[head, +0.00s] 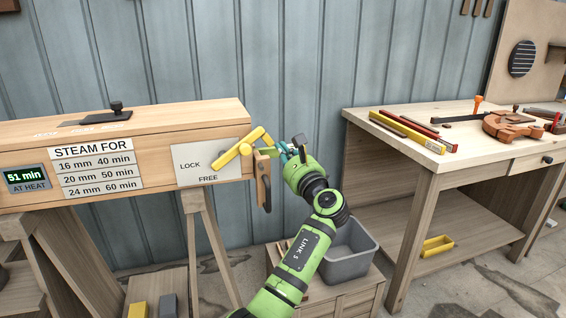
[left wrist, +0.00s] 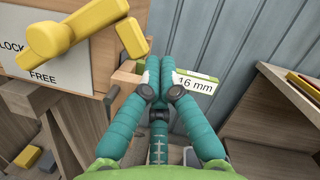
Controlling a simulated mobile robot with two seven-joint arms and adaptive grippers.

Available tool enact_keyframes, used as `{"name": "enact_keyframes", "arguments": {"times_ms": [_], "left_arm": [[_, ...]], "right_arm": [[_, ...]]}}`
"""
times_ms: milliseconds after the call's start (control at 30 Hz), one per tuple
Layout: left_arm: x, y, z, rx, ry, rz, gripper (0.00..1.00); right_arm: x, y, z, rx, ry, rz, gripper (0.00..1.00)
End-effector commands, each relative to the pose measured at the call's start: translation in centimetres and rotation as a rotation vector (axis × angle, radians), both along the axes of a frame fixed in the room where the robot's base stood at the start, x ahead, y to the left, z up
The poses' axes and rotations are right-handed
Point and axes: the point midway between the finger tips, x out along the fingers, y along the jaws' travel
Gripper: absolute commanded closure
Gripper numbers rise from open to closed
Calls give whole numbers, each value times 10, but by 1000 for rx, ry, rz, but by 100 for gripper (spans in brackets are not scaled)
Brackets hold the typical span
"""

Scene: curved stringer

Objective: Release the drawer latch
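A yellow latch lever (head: 240,149) sits on the right end of the long wooden box, over a white plate (head: 192,172) marked LOCK and FREE. Its left end lies between the two words. The lever also fills the top left of the left wrist view (left wrist: 85,27). My left gripper (head: 283,150) is just right of the lever, apart from it. Its teal fingers (left wrist: 160,74) are together at the tips. A green-edged tag reading 16 mm (left wrist: 195,87) shows behind the fingers; I cannot tell whether they touch it. My right gripper is out of view.
A dark handle (head: 267,186) hangs at the box end. The workbench (head: 440,172) at right holds tools and has a drawer with a black knob (head: 547,159). Free room lies between box and bench.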

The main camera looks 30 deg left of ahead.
Motion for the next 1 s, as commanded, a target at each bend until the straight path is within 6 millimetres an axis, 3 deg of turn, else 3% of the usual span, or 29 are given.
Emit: {"name": "enact_keyframes", "arguments": {"times_ms": [233, 400, 700, 1000], "left_arm": [[-5, 4, 33, -133, -156, 1, 100], [-10, 8, 46, -199, -234, 2, 100], [-14, 12, 56, -264, -307, 1, 100], [-15, 13, 57, -274, -319, 1, 100]], "right_arm": [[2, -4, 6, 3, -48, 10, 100], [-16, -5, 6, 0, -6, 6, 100], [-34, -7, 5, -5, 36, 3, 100], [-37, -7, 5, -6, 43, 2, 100]]}}
